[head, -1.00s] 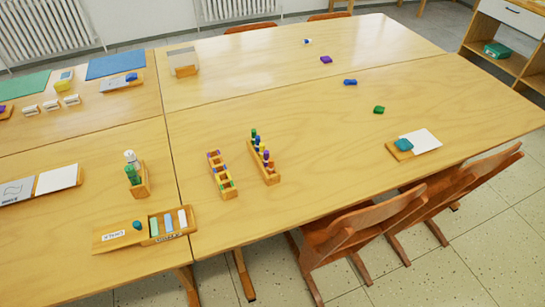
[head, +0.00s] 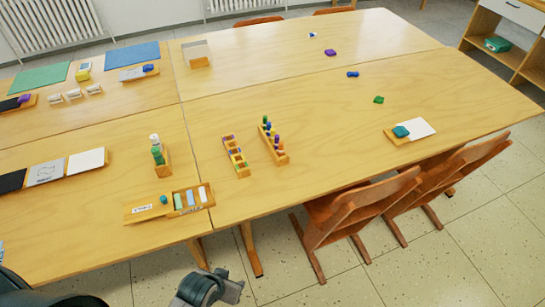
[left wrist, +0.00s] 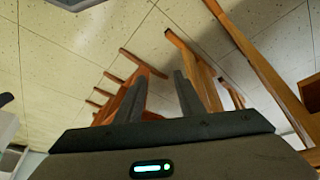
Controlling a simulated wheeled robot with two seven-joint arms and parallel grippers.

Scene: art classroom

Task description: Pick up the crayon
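Which item is the crayon is not clear at this size. A wooden rack (head: 280,157) on the table holds several small upright coloured pieces, green, blue and purple, that could be crayons. A second wooden rack (head: 243,172) with coloured parts stands left of it. An open wooden box (head: 207,204) holds pale green, blue and white sticks. My left gripper (head: 232,290) is low at the bottom edge in the head view, in front of the tables and away from these items. In the left wrist view its two fingers (left wrist: 161,88) are apart with nothing between them. My right gripper is not in view.
Wooden chairs (head: 358,208) stand along the front edge of the right-hand table (head: 330,115). A small holder (head: 163,166) with green and white bottles stands near the box. Coloured blocks and a tray (head: 392,139) with a teal lump lie right.

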